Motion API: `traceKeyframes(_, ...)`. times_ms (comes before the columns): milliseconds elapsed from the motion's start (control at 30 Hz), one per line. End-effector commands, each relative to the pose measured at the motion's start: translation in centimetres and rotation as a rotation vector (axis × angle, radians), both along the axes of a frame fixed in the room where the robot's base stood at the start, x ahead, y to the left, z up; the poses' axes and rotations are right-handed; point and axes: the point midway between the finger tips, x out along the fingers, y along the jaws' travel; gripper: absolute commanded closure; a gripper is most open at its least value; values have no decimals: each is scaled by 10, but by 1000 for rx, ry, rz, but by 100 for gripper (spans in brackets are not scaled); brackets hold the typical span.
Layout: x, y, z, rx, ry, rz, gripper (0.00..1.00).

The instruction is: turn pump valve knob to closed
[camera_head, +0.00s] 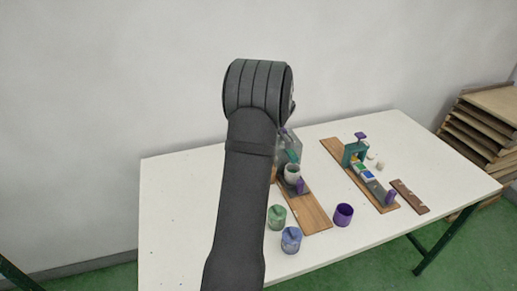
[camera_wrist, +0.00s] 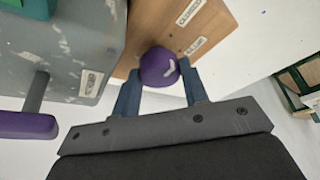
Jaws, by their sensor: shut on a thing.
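A round purple knob (camera_wrist: 159,66) with a white mark on top sits over a wooden board (camera_wrist: 150,22) in the wrist view. My gripper (camera_wrist: 160,70) has its two blue fingers on either side of the knob, shut on it. Two small white labels lie on the board near the knob, one just to its right (camera_wrist: 195,46) and one farther up (camera_wrist: 190,12); I cannot read them surely. The white mark points toward the right-hand label. In the head view my arm hides the knob and the gripper.
A grey machine body (camera_wrist: 62,45) with a purple handle (camera_wrist: 28,124) stands left of the knob. In the head view, a green jar (camera_head: 277,217), a blue jar (camera_head: 291,240) and a purple cup (camera_head: 343,215) stand on the white table (camera_head: 180,200). A green press (camera_head: 353,152) stands to the right.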

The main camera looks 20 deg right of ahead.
Motion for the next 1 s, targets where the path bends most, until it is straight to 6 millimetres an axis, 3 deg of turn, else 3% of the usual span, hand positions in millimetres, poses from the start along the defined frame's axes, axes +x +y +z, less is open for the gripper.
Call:
traceKeyframes(233, -1, 0, -1, -1, 2, 1, 82)
traceKeyframes(267, -1, 0, -1, -1, 2, 1, 58)
traceKeyframes(367, -1, 0, -1, -1, 2, 0, 38)
traceKeyframes(767, -2, -3, 7, -1, -1, -1, 38)
traceKeyframes(1000, -14, -16, 51, -3, -4, -3, 38)
